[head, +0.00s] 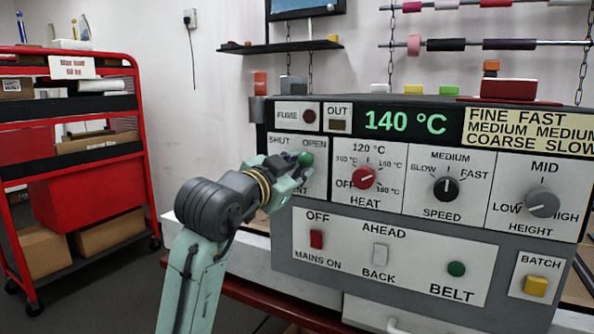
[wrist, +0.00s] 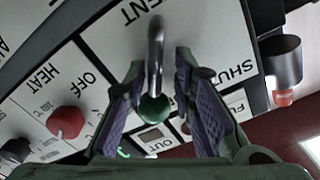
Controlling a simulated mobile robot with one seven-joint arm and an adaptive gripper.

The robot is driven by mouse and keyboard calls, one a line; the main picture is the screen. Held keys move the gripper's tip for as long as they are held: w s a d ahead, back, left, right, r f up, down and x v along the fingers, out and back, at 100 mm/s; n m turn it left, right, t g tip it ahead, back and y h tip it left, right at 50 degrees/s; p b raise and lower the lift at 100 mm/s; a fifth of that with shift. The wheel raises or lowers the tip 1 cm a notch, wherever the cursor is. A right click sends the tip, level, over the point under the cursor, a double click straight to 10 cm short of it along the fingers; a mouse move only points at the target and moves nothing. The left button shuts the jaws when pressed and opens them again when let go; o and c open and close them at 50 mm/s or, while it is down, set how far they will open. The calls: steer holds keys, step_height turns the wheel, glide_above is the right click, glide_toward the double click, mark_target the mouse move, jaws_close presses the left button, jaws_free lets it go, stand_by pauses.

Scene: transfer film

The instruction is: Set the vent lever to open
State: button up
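The vent lever is a metal rod with a green ball knob (head: 305,159) on the machine's upper left panel. In the head view the knob shows just below the word OPEN, right of SHUT. In the wrist view the rod (wrist: 155,45) and its knob (wrist: 153,109) stand between the two fingers of my gripper (wrist: 160,75). The fingers are apart, one on each side, with a gap at the right finger; contact at the left finger is unclear. In the head view my gripper (head: 288,180) covers the lever's lower part and part of the VENT label.
The red heat knob (head: 364,178) is close to the right of my gripper; it also shows in the wrist view (wrist: 66,122). The speed knob (head: 446,189) and height knob (head: 542,203) are farther right. A red mains switch (head: 316,239) is below. A red cart (head: 75,205) stands left.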

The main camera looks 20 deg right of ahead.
steer(key=o, duration=0.4)
steer(key=shift+d+f, duration=0.1)
steer(key=shift+f, duration=0.05)
steer(key=shift+c, duration=0.2)
steer(key=v, duration=1.2)
